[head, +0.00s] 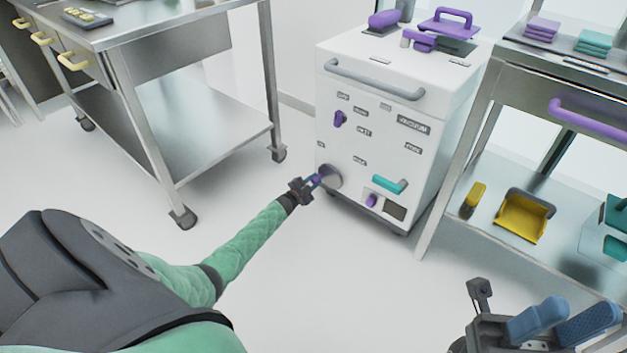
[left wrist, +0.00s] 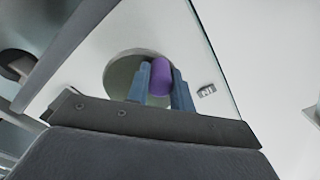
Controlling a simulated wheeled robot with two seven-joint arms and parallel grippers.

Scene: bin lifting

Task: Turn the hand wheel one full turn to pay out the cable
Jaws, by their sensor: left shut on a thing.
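The hand wheel (head: 332,175) is a grey disc low on the left of the white cabinet's front (head: 365,130). It also shows in the left wrist view as a pale round disc (left wrist: 117,77). A purple knob (left wrist: 160,76) stands out from it. My left gripper (head: 312,183) reaches in from the left and is shut on this knob, its blue fingers (left wrist: 161,88) on both sides. The gripper hides part of the knob in the head view. My right gripper (head: 562,322) is at the bottom right, empty, with its blue fingers apart. I cannot make out any cable.
The cabinet front also has a purple knob (head: 339,119), a teal handle (head: 390,185) and a grey bar (head: 373,80). A steel table (head: 195,130) stands on the left. The floor between is clear.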

